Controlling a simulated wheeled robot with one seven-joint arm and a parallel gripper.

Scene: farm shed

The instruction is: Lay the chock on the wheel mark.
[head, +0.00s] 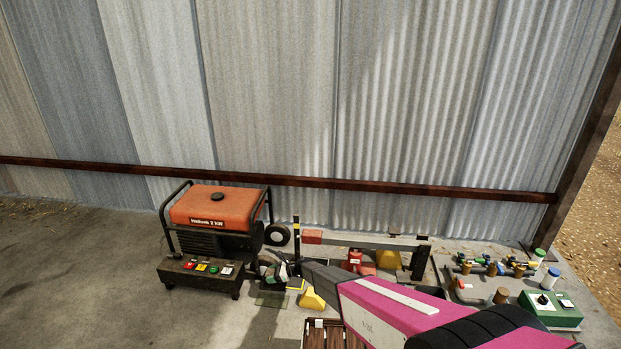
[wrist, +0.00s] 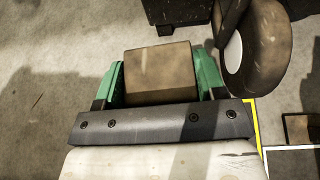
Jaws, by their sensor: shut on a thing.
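My gripper (wrist: 156,85) is shut on a brown block, which looks like the chock (wrist: 158,70), with one green finger on each side of it. The block is over or on bare concrete; I cannot tell if it touches the floor. In the head view my gripper (head: 282,270) is small and partly hidden by my arm, and the block cannot be made out there. A yellow line (wrist: 257,118) and a white line (wrist: 292,147) on the floor show right of my gripper in the wrist view. I cannot tell which is the wheel mark.
A wheel (wrist: 272,45) with a pale hub is close at the upper right of the wrist view. The orange generator (head: 215,212) and a switch box (head: 200,273) stand left of my gripper. Floor at left is clear.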

